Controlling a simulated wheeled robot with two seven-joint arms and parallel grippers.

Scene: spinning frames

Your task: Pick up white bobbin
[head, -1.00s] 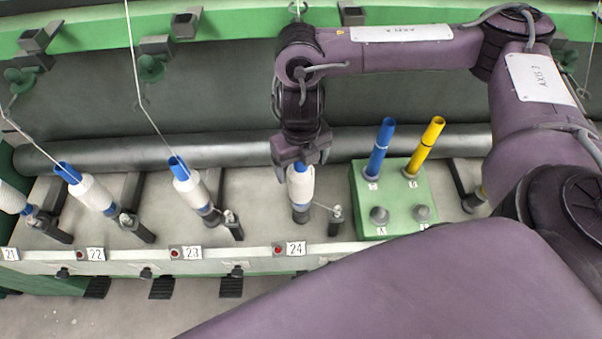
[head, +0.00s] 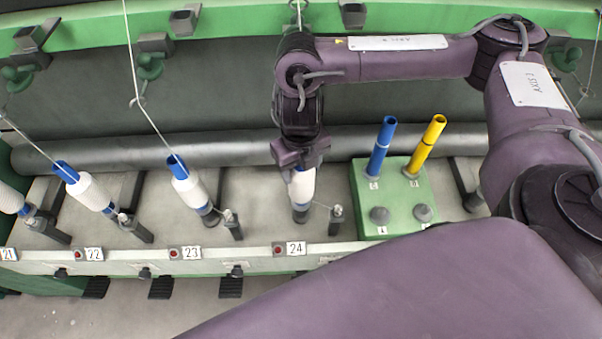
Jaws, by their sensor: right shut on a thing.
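A white bobbin (head: 302,188) with a blue tube stands upright on its spindle above the label 24. My right gripper (head: 301,167) comes down over it from above and is shut on its top end. The gripper hides the top of the bobbin's tube. The lower white winding and the dark base below it show. A thin thread runs from the bobbin to the small dark post at its right. My left gripper is not in the view.
Similar white bobbins stand at 23 (head: 189,190) and 22 (head: 90,191), with threads rising from them. A green block (head: 395,209) at the right holds a blue tube (head: 381,148) and a yellow tube (head: 426,146). A dark grey roller (head: 110,151) runs behind.

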